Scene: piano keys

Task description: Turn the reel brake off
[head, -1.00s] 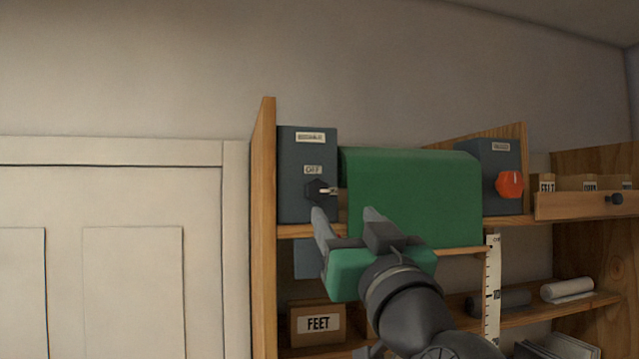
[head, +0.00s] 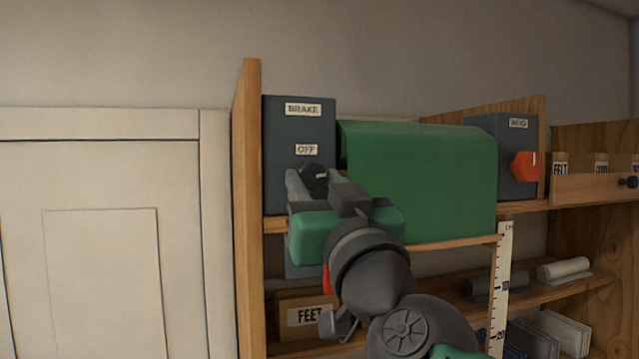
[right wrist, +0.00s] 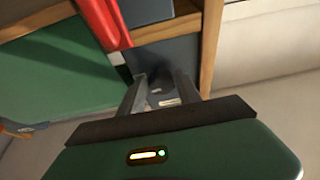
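The brake box (head: 285,125) is a dark blue-grey box labelled BRAKE, with an OFF label (head: 306,149) above its knob. The black knob (head: 316,178) has a white mark pointing to the right in the head view, partly hidden by my gripper. My right gripper (head: 318,190) is at the knob with its fingers apart, one on each side. In the right wrist view the fingers (right wrist: 162,92) flank the dark knob; I cannot tell whether they touch it. My left gripper is not in view.
A green cover (head: 425,180) stands right of the brake box. Beyond it is another box (head: 490,130) with a red knob (head: 525,166). A wooden side panel (head: 246,200) borders the brake box on the left. A FEET box (head: 305,315) sits below.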

